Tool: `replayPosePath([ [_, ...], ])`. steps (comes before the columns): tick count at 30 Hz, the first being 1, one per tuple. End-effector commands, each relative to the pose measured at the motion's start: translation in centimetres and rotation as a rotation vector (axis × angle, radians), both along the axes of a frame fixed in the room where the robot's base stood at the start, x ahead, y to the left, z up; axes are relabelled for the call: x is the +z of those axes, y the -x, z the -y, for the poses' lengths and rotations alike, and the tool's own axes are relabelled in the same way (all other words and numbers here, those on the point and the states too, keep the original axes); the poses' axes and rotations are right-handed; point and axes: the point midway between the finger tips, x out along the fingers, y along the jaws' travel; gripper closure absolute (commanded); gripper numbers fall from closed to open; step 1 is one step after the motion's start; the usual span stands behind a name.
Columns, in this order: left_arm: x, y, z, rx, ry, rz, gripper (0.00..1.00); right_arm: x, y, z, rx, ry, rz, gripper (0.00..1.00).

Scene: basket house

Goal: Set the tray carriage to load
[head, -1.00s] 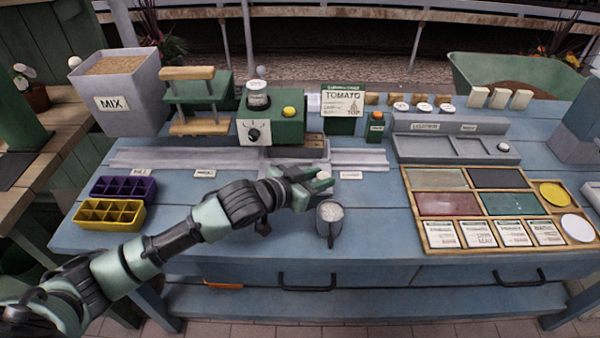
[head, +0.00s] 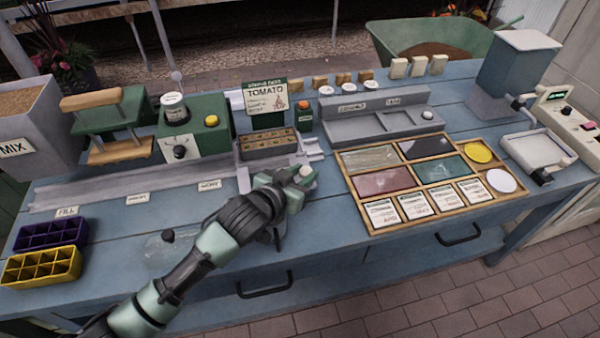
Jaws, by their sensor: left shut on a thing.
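The tray carriage (head: 312,148) is a grey slide on the grey rail (head: 110,183) along the bench. A brown seed tray (head: 268,147) with small cells sits on it, below the TOMATO card. My left gripper (head: 302,177) is at the carriage's front, shut on its pale knob (head: 307,171). Small labels stand along the rail's front, with FILL (head: 67,212) at the left and another label (head: 208,185) just left of the gripper. The stretch under my gripper is hidden, so I cannot read a label there. My right gripper is not in view.
The green machine (head: 212,140) with a dial stands left of the carriage. A wooden tray of cards and plates (head: 347,180) lies close at the right. A clear dome (head: 170,252) is beside my arm. Purple (head: 52,234) and yellow (head: 40,268) cell trays sit left.

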Motion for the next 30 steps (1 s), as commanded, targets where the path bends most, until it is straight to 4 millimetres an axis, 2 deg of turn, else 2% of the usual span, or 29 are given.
replayPosePath([
  [2,0.0,0.0,0.0,-0.001,0.0,0.0,1.0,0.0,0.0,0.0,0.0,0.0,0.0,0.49],
  [3,0.0,0.1,0.0,-0.002,0.0,0.0,0.67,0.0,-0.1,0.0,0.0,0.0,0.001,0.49],
  [5,0.0,0.0,0.0,-0.002,0.0,0.0,0.5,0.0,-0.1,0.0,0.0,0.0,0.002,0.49],
  [17,0.2,0.4,-0.2,-0.002,0.001,0.001,0.49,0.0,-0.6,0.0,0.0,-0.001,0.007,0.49],
  [30,2.6,5.8,-3.2,-0.002,0.001,0.0,0.49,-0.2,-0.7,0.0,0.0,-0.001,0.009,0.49],
])
